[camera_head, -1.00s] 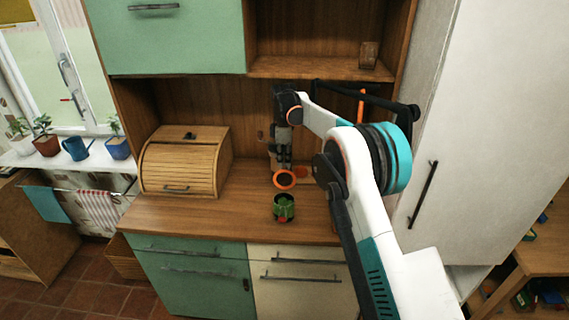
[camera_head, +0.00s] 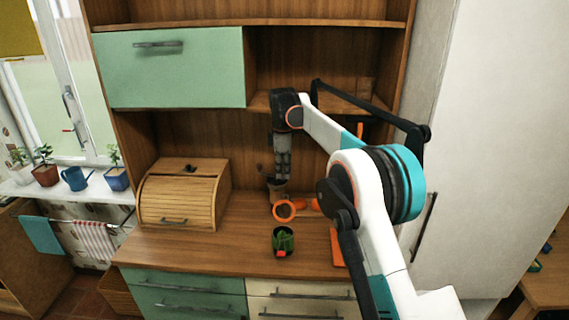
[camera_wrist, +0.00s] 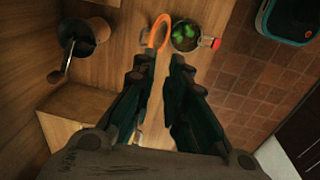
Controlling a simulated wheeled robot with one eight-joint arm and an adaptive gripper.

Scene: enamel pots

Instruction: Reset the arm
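My gripper (camera_head: 281,175) hangs fingers-down above the back of the wooden counter (camera_head: 200,247). In the wrist view my gripper (camera_wrist: 162,66) has its two dark fingers apart, with nothing between them. An orange ring (camera_head: 284,211) is on the counter below and also shows beyond the fingertips in the wrist view (camera_wrist: 157,33). A small dark pot with green contents (camera_head: 283,241) stands nearer the front edge and also shows in the wrist view (camera_wrist: 185,34). It has a red part at its side.
A wooden bread box (camera_head: 186,195) stands left on the counter. A grinder with a crank (camera_wrist: 85,35) is near my gripper. A green cabinet (camera_head: 175,70) and shelf hang above. A tall white cabinet (camera_head: 490,150) stands right. Potted plants line the windowsill at left.

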